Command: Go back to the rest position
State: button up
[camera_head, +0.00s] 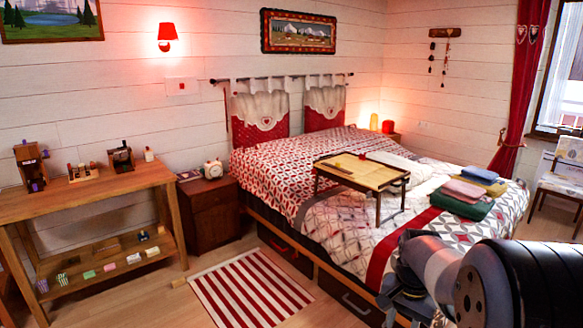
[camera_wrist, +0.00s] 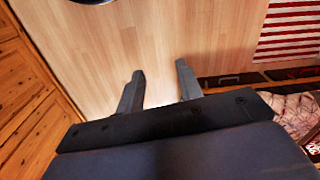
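My gripper (camera_wrist: 160,85) shows in the wrist view with its two dark fingers apart. Nothing is between them, and bare wooden floor lies beyond. In the head view my arm is at the lower right, in front of the bed, and the fingers cannot be made out there.
The bed (camera_head: 340,215) carries a tray table (camera_head: 362,172) and folded towels (camera_head: 465,198). A wooden console (camera_head: 85,200) with small items stands at the left, beside a nightstand (camera_head: 210,215). A striped rug (camera_head: 250,290) lies on the floor. A chair (camera_head: 565,180) is at the right.

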jog(key=s+a+n+t, duration=0.1)
jog(key=s+a+n, duration=0.1)
jog(key=s, duration=0.6)
jog(key=s+a+n+t, duration=0.1)
jog(key=s+a+n, duration=0.2)
jog(key=s, duration=0.6)
jog(key=shift+s+a+r, duration=0.2)
jog(key=shift+a+r, duration=0.15)
jog(key=shift+r, duration=0.1)
jog(key=shift+f, duration=0.1)
